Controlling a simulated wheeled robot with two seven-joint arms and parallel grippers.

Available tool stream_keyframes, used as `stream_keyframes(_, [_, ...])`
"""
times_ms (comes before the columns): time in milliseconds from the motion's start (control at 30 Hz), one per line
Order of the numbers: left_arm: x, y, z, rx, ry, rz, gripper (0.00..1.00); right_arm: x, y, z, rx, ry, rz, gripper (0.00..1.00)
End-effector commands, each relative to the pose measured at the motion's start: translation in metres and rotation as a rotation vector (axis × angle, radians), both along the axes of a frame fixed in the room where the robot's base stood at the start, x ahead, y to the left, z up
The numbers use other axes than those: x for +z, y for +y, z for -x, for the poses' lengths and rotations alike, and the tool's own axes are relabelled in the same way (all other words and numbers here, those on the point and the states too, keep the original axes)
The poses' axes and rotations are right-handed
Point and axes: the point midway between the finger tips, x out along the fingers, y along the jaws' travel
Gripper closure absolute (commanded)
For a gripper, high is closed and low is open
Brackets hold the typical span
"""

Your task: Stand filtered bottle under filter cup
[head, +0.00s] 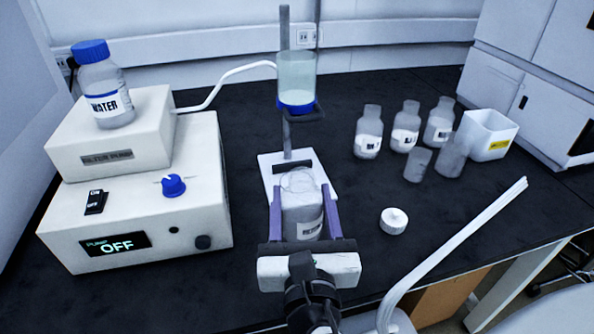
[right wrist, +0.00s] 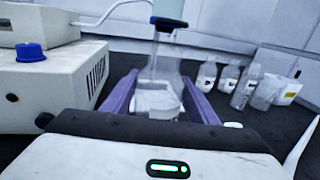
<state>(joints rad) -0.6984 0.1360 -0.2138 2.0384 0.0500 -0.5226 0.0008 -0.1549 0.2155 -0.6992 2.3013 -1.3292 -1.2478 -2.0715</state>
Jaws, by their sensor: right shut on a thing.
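The filtered bottle (head: 302,218), clear with a white label, is upright between the purple fingers of my right gripper (head: 301,200), which is shut on it. The right wrist view also shows the bottle (right wrist: 157,100) between both fingers. The filter cup (head: 297,75), clear with a blue bottom, is held up on a stand (head: 285,25) behind the bottle. The bottle is at the near part of the stand's white base (head: 272,168), in front of the cup rather than straight below it. I cannot tell whether it touches the base. My left gripper is not in view.
A filter pump (head: 150,235) reading OFF stands left, with a water bottle (head: 105,90) on top and a tube (head: 225,80) to the cup. Several bottles (head: 404,130) and a white bin (head: 490,130) are at right. A white cap (head: 394,220) lies on the bench.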

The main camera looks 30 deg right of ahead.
Motion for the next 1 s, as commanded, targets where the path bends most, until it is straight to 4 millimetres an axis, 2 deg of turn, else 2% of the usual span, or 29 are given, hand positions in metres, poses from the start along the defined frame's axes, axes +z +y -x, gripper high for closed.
stream_keyframes(167, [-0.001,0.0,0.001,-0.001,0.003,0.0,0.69,0.001,-0.006,-0.012,-0.001,-0.004,0.003,0.74])
stream_keyframes(700, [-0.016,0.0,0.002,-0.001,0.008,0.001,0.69,0.001,-0.068,-0.137,-0.003,-0.005,0.002,0.74])
stream_keyframes(833, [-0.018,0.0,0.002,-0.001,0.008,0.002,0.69,0.001,-0.076,-0.156,-0.001,-0.003,0.001,0.74])
stream_keyframes(1000, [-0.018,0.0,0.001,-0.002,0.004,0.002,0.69,-0.003,-0.079,-0.163,0.001,-0.001,0.0,0.74])
